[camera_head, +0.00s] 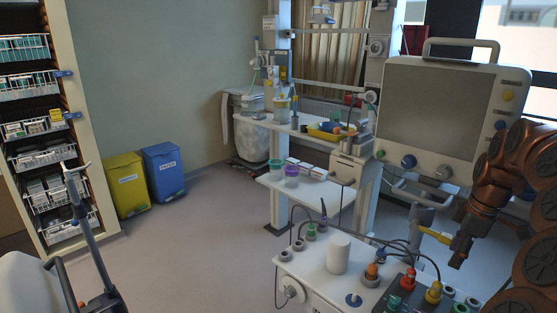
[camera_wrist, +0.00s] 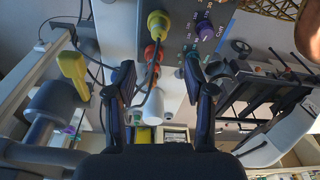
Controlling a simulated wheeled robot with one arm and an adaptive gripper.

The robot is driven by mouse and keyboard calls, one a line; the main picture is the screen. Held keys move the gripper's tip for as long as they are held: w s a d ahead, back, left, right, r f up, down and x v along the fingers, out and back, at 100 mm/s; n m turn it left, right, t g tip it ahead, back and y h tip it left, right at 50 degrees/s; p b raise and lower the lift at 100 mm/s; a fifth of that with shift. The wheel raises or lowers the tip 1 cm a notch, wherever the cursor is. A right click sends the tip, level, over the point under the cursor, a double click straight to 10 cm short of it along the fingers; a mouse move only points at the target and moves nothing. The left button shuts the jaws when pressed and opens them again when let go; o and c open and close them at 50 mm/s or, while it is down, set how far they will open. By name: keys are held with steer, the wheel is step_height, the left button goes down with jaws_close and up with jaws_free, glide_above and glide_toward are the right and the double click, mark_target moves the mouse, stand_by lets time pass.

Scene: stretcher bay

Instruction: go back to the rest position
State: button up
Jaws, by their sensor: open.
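My gripper (camera_head: 461,250) hangs at the end of my brown arm at the right of the head view, pointing down. It is beside the large grey-screened monitor (camera_head: 432,108) and above the right part of a white equipment unit (camera_head: 300,268). In the wrist view my gripper (camera_wrist: 160,80) shows two dark fingers spread apart. The fingers are open and nothing is held between them. A white cylinder (camera_head: 339,254) stands on the unit; a white rounded shape with a cable shows beyond the fingers in the wrist view.
The unit carries red (camera_head: 408,278) and yellow (camera_head: 433,292) knobs and looping cables close to my gripper. A shelf trolley (camera_head: 262,181) stands behind. Yellow (camera_head: 126,183) and blue (camera_head: 164,171) bins stand by the wall. The floor (camera_head: 205,235) at centre left is clear.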

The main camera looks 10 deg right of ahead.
steer(key=s+a+r+m+g, duration=0.1)
steer(key=s+a, duration=0.1)
steer(key=a, duration=0.9)
steer(key=s+a+r+m, duration=0.1)
steer(key=s+a, duration=0.1)
steer(key=a, duration=0.9)
steer(key=s+a+f+m+g, duration=0.1)
steer(key=s+a+f+m, duration=0.2)
steer(key=s, duration=0.6)
steer(key=s+a+f+m+h, duration=0.1)
steer(key=s+a+f+m, duration=0.3)
steer(key=s+a, duration=0.4)
steer(key=shift+s+a+g, duration=0.25)
steer(key=shift+s+g, duration=0.15)
steer(key=shift+s, duration=0.45)
